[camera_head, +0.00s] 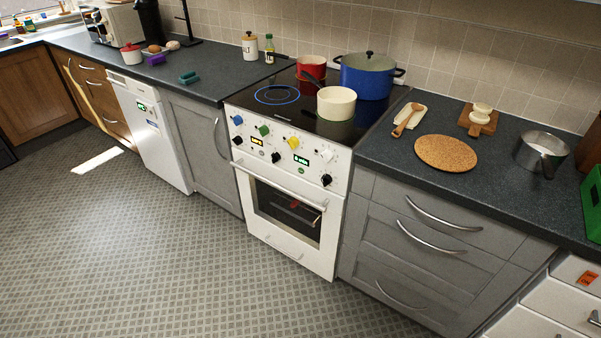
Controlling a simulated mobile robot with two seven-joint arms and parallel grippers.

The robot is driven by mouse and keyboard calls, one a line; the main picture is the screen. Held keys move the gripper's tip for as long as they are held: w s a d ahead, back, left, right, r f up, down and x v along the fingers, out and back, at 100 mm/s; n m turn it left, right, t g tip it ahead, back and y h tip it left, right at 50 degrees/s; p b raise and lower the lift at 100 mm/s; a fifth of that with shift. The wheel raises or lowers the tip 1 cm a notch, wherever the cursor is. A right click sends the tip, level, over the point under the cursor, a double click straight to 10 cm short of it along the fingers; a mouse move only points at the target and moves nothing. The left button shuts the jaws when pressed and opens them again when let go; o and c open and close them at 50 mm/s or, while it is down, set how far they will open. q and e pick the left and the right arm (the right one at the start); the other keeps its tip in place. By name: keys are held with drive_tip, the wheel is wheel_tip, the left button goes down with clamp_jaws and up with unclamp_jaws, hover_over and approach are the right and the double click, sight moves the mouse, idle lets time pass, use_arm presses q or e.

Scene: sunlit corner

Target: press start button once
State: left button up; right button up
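A white cooker (285,215) stands in the middle of the kitchen row. Its control panel (270,148) carries blue, green, yellow and black knobs, an amber display (257,141) and a green lit display (301,160). A small green round spot (301,170) like a button sits just below the green display; its marking is too small to read. A white dishwasher (155,135) at left also has a green display (143,107). Which control is the start button cannot be told. Neither of my grippers is in view.
A red pan (313,67), a cream pot (337,103) and a blue pot (367,76) stand on the hob. A cork mat (445,153) and metal pan (540,152) are on the right counter. The tiled floor (120,260) in front is clear.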

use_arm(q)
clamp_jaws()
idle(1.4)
